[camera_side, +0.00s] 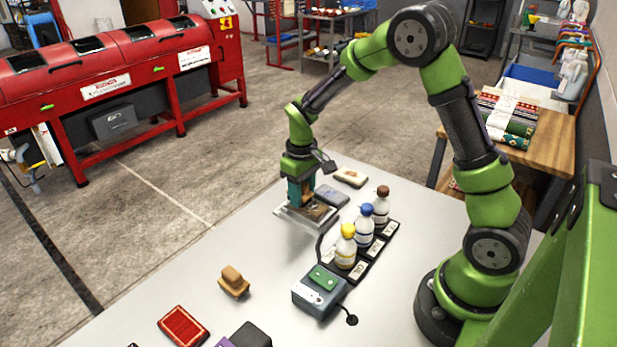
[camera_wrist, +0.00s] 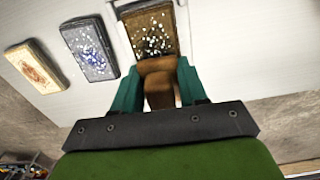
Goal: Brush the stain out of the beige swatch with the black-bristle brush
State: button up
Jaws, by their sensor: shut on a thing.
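My gripper (camera_side: 301,188) points down over the clear tray (camera_side: 290,214) at the far end of the table. In the wrist view its teal fingers (camera_wrist: 159,78) are shut on a brown wooden brush (camera_wrist: 159,88). Dark bristles show at the brush's front end, over a brown swatch (camera_wrist: 168,22) speckled with white foam; contact is hard to confirm. A beige swatch (camera_wrist: 32,66) with a brown-orange stain lies apart to the left, also in the side view (camera_side: 350,177). A grey-blue swatch (camera_wrist: 90,48) with pale and blue spots lies between them.
Yellow-, blue- and brown-capped bottles (camera_side: 346,247) stand in a black rack right of the tray. A grey box with a green top (camera_side: 319,290), a second tan brush (camera_side: 234,281) and a red swatch (camera_side: 183,326) lie nearer.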

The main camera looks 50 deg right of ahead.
aim_at(324, 212)
jog(key=shift+s, duration=3.15)
notch_tip(324, 212, up, 8)
jog(key=shift+f, duration=0.15)
jog(key=shift+f, duration=3.55)
jog(key=shift+w+f, duration=0.2)
jog(key=shift+f, duration=0.05)
jog(key=shift+w+f, duration=0.1)
jog(key=shift+w, duration=1.8)
jog(key=s, duration=0.4)
jog(key=shift+s, duration=0.1)
notch_tip(324, 212, up, 8)
